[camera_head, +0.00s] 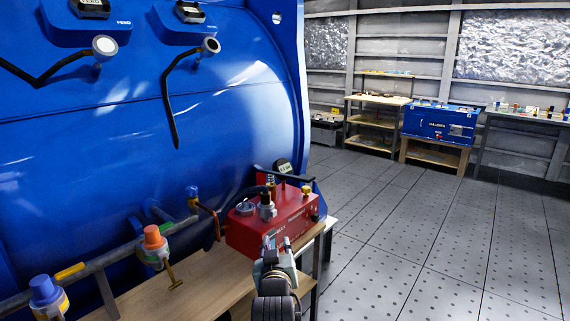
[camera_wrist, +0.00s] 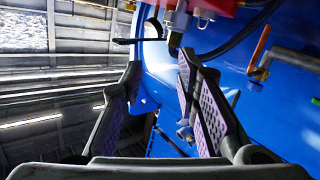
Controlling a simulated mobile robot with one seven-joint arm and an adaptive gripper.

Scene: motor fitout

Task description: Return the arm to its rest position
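My arm reaches in from the bottom of the head view, and my gripper (camera_head: 277,250) is just in front of the red box (camera_head: 275,225). I cannot tell from this view whether it touches the box. In the wrist view my gripper (camera_wrist: 160,75) has its two dark, purple-padded fingers well apart, with nothing held between them. The underside of the red box (camera_wrist: 235,10) shows at the top of the wrist view, beyond the right finger.
A large blue tank (camera_head: 130,130) fills the left. A pipe (camera_head: 110,258) with an orange-capped valve (camera_head: 153,240) and a blue-capped valve (camera_head: 45,292) runs before it, above a wooden bench (camera_head: 200,290). A blue chest (camera_head: 440,122) stands far back. The floor (camera_head: 450,230) at right is clear.

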